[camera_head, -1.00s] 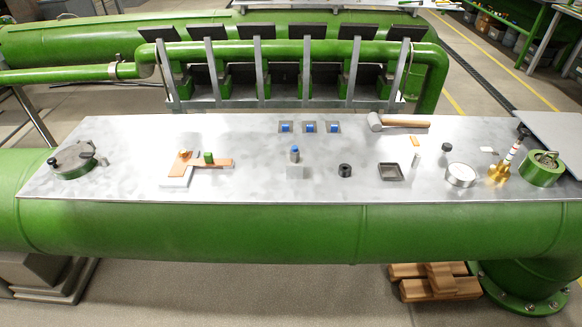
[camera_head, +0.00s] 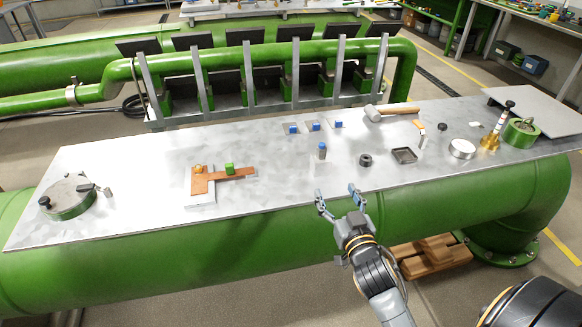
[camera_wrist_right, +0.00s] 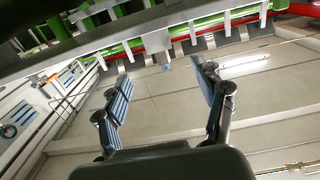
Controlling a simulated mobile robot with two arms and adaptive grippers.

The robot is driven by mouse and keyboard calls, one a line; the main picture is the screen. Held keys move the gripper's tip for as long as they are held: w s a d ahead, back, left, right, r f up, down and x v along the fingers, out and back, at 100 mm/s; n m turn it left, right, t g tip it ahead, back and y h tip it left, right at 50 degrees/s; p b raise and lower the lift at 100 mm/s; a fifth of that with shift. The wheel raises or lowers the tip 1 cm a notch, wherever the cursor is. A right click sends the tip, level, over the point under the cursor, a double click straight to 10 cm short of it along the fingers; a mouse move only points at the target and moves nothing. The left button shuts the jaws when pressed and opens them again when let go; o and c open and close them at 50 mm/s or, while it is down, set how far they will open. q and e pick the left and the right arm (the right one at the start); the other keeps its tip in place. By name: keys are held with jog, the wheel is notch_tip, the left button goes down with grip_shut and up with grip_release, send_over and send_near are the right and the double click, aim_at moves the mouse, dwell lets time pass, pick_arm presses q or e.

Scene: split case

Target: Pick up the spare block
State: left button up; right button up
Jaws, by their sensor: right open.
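No block is clearly marked as the spare one. A small block with a blue top (camera_head: 322,150) stands alone on a pale base on the metal tabletop (camera_head: 270,205). Three blue blocks (camera_head: 315,126) sit in a row behind it. My left gripper is out of view.
A dark ring (camera_head: 365,160), a square tray (camera_head: 404,155) and a mallet (camera_head: 391,111) lie to the right. A round green-rimmed case (camera_head: 68,198) stands at far left. A green pipe rack (camera_head: 270,60) stands behind. The tabletop's front middle is mostly clear.

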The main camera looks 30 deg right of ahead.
aim_at(323, 164)
jog(key=x, duration=0.5)
jog(key=r+p+x, duration=0.1)
jog(key=x, duration=0.1)
jog(key=shift+w+d, duration=0.25)
jog(key=shift+w, duration=0.05)
jog(key=shift+x, duration=0.85)
jog(key=shift+f+p+x, duration=0.2)
jog(key=shift+x, duration=0.9)
jog(key=shift+f+p+x, duration=0.15)
jog(key=shift+f+x, duration=0.05)
jog(key=shift+x, duration=0.95)
jog(key=shift+a, duration=0.1)
jog(key=c, duration=1.2)
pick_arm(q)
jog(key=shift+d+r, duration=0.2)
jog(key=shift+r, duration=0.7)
pick_arm(e)
jog(key=shift+r, duration=0.1)
jog(key=shift+c, duration=0.9)
